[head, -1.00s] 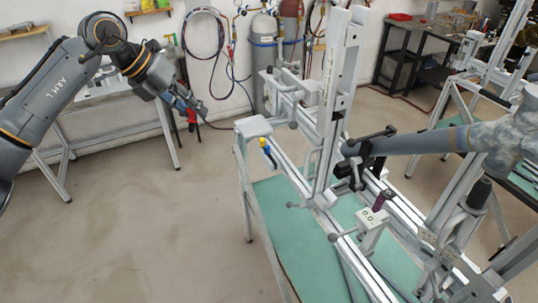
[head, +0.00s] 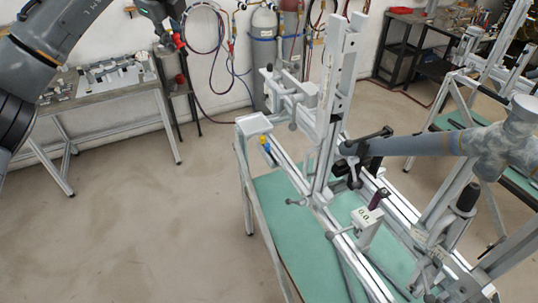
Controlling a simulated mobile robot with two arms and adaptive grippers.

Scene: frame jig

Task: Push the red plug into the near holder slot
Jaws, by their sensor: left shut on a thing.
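My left gripper (head: 170,33) is near the top edge, left of centre, above and left of the jig. It is shut on the small red plug (head: 178,42), whose red end shows below the fingers. A white holder block (head: 364,219) with small dark round slots stands on the jig rail in the lower middle. A dark purple plug (head: 378,199) stands upright at its back edge. The red plug is far from this block. My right gripper (head: 358,158) is dark and sits by the jig's upright post; its fingertips are too small and dark to read.
The jig frame (head: 332,110) has a tall white post and rails over a green table top (head: 283,217). A white plate (head: 254,124) with a yellow and blue piece (head: 266,146) is at its left corner. A grey workbench (head: 105,92) stands back left. The floor between is clear.

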